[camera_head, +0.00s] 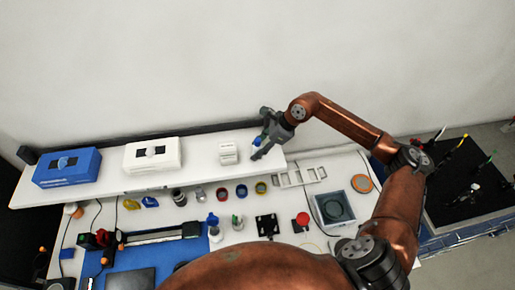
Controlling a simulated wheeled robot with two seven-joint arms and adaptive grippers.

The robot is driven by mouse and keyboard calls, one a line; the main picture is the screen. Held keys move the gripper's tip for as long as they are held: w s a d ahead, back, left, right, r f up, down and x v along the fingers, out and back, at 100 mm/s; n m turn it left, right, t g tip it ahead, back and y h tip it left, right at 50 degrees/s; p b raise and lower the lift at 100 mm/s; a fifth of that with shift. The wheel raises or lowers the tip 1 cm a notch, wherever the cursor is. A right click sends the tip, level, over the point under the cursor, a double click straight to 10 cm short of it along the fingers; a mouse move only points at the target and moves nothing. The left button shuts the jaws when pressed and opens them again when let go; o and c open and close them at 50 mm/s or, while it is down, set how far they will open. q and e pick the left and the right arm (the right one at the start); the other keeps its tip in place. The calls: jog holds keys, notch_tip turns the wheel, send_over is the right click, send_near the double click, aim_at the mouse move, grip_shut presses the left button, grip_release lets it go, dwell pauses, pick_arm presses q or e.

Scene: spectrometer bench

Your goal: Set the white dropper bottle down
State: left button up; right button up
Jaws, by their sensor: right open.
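My right gripper (261,143) reaches in from the right over the right end of the raised white shelf (205,168). Its jaws are open. A small blue part (257,140) shows between or just beside its fingers; it may be the top of the white dropper bottle, whose body I cannot make out against the white shelf. I cannot tell whether it touches the shelf. My left gripper is not in view.
A white rack-like block (228,153) stands on the shelf left of the gripper, with a white box (152,155) and a blue box (67,168) further left. Below are a white bottle with a blue top (213,226), coloured rings and a white compartment tray (300,177).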

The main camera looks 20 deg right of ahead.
jog(key=b+v, duration=0.3)
jog(key=v, duration=0.9)
jog(key=shift+r+b, duration=0.15)
jog(key=shift+b, duration=0.25)
jog(key=shift+w, duration=0.1)
dwell(0.6)
